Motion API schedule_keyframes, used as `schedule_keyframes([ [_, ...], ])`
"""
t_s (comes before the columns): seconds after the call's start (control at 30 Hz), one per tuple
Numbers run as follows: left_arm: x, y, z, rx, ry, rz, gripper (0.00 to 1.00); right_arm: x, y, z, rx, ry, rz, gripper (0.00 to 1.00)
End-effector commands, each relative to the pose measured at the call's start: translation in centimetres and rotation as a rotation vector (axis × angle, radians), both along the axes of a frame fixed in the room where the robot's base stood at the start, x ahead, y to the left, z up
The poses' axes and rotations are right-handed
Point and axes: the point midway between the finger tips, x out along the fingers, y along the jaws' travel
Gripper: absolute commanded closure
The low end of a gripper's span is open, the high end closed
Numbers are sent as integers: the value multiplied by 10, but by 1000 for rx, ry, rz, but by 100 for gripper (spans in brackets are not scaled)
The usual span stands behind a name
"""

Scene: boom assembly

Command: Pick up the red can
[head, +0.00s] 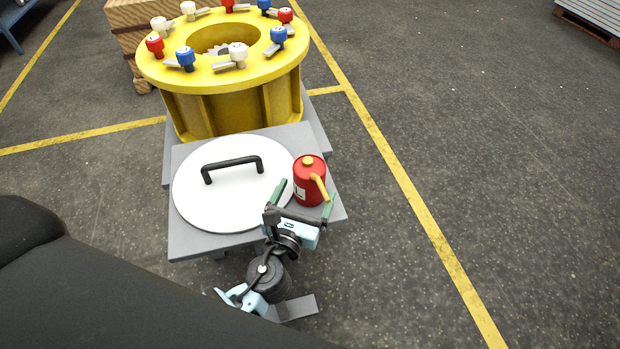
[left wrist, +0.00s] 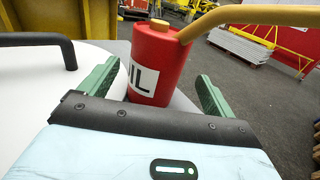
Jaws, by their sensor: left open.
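The red can (head: 309,183) stands upright on the right side of the grey table (head: 190,246). It has a yellow cap and a yellow spout that points toward the lower right. In the left wrist view the red can (left wrist: 157,62) shows a white label ending in "IL", and its spout runs off to the upper right. My left gripper (head: 304,196) is open with its green fingers on either side of the can. In the left wrist view the gripper (left wrist: 158,88) has the can between and just beyond its fingers; I cannot tell if they touch. My right gripper is not in view.
A white round lid (head: 205,211) with a black handle (head: 232,163) lies beside the can on the left. A yellow ring fixture (head: 235,115) with red, blue and white knobs stands behind the table. The floor to the right is clear, with yellow lines.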

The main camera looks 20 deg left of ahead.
Motion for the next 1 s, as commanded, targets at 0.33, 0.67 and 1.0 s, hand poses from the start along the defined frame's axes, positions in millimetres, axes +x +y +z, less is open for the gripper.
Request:
schedule_keyframes([
  [0.33,22,2,3,-2,-2,2,10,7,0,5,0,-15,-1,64],
  [0.67,59,5,3,-2,1,1,10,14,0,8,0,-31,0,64],
  [1.0,61,5,2,-2,1,1,21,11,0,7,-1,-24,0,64],
])
